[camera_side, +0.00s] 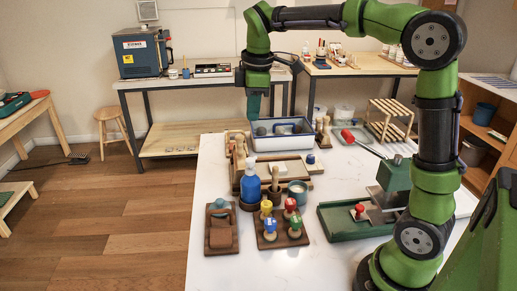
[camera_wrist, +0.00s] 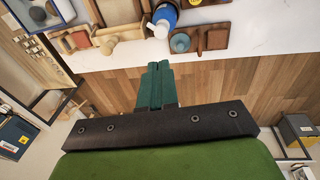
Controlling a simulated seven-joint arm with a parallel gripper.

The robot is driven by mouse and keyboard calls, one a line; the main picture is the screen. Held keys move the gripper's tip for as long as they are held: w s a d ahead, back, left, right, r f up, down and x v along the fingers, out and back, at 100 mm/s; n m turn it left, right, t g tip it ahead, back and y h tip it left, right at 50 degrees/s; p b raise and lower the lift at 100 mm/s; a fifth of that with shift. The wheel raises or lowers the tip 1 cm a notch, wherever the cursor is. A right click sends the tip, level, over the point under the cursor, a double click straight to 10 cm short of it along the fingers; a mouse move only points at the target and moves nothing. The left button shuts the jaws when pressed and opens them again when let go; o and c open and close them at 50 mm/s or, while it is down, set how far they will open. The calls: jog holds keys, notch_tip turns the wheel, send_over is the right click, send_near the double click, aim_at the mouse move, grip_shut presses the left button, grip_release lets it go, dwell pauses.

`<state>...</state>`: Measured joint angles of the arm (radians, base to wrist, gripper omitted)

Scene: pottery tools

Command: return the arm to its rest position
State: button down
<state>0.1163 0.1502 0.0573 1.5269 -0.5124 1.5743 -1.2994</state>
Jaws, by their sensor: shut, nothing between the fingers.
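My gripper (camera_side: 253,117) hangs from my arm at the upper left of the side view, fingers pointing down. In that view it appears in front of or above the left end of the blue-and-white tray (camera_side: 281,133); its exact height over the table cannot be told. In the wrist view my gripper's green fingers (camera_wrist: 158,66) are together, with nothing between them. The white table (camera_side: 335,163) is below, and the wrist view shows its edge with wooden floor beyond.
A blue pump bottle (camera_side: 250,184) stands near the table's left edge, with a wooden rack of tools behind it. Colored-knob tools (camera_side: 270,227) stand on a wooden block in front. A green tray (camera_side: 348,220) lies beside my base. The air around my gripper looks clear.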

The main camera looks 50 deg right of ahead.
dwell(0.4)
jog(key=s+a+f+m+t+y, duration=0.1)
jog(key=s+a+f+m+t, duration=0.1)
jog(key=s+m, duration=0.4)
jog(key=s+a+f+m+t+y, duration=0.1)
jog(key=s+a+f+m+t, duration=0.1)
jog(key=s+m, duration=0.5)
jog(key=s+a+t, duration=0.1)
jog(key=s+a, duration=0.1)
jog(key=s, duration=0.2)
jog(key=shift+s+a+y, duration=0.3)
jog(key=shift+a, duration=0.1)
